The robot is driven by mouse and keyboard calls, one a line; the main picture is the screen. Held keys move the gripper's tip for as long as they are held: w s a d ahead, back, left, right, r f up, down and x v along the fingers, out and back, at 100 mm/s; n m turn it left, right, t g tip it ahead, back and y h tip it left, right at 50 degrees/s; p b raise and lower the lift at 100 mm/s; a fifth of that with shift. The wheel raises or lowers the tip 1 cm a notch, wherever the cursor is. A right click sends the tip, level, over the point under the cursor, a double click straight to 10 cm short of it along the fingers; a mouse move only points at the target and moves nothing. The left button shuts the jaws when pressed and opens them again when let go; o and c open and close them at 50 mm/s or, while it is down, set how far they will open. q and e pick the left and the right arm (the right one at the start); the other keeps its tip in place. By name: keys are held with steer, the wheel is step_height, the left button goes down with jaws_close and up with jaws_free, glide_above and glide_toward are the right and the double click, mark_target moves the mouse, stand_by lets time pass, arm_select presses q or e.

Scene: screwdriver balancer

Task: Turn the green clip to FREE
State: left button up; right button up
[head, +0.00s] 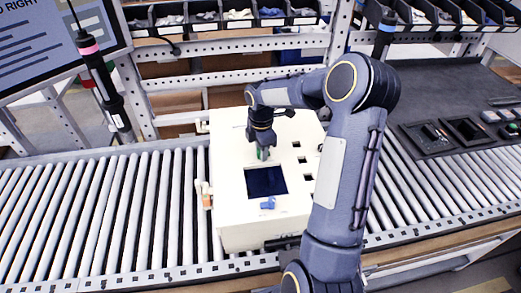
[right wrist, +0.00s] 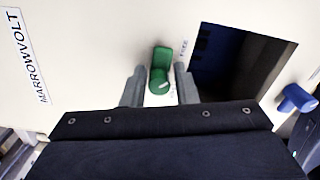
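The green clip (right wrist: 160,72) is on the top face of a cream cabinet (head: 235,215), to the left of a dark square opening in the right wrist view. My left gripper is not in view.
A blue clip (right wrist: 296,98) is at the opening's near right corner; it also shows in the head view (head: 268,203). The cabinet stands on a roller conveyor (head: 100,210). A hanging screwdriver (head: 100,75) is at left. Trays (head: 440,135) lie at right.

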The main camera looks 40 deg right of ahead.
steer(key=shift+o, duration=1.4)
steer(key=shift+r, duration=0.1)
step_height(320, 180, up, 8)
steer(key=shift+f+b, duration=0.2)
steer(key=shift+b, duration=0.4)
steer(key=s+a+r+m+t+y, duration=0.1)
steer(key=s+a+m+t+y, duration=0.1)
steer(key=s+a+m, duration=0.6)
steer(key=s+a+r+m+t+y, duration=0.1)
steer(key=s+a+r+m+t, duration=0.1)
steer(key=s+a+m, duration=0.6)
steer(key=s+a+t, duration=0.1)
steer(key=s+a, duration=0.2)
steer(key=s, duration=0.4)
steer(key=shift+r+m+t+y, duration=0.15)
steer(key=shift+m+t+y, duration=0.15)
steer(key=shift+m+y, duration=0.1)
